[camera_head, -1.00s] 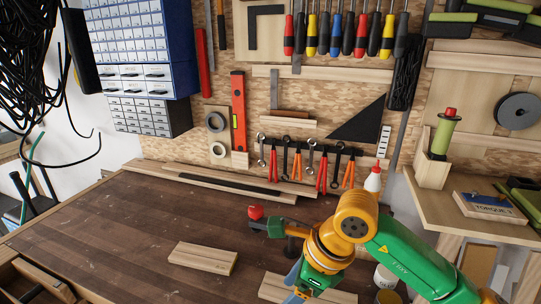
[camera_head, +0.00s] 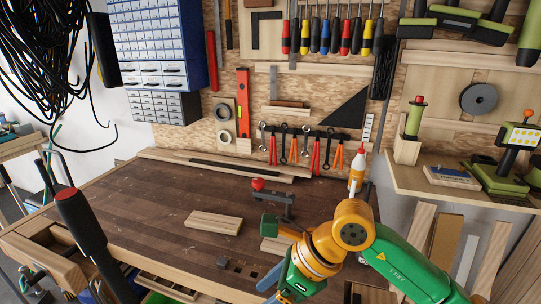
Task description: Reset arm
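My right arm, green and orange, comes in from the lower right over the workbench (camera_head: 150,215). Its far end, my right gripper (camera_head: 268,222), is partly hidden behind the orange joint, and its fingers cannot be made out. I see nothing held in it. A dark stand-like tool with a red ball (camera_head: 258,184) stands just behind it on the bench. My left arm and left gripper are not in view.
A wooden block (camera_head: 213,222) lies on the bench left of my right arm; another is partly hidden by it. A red-capped bottle (camera_head: 357,170) stands behind the arm. A dark handle (camera_head: 82,222) rises at lower left. The bench's left middle is clear.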

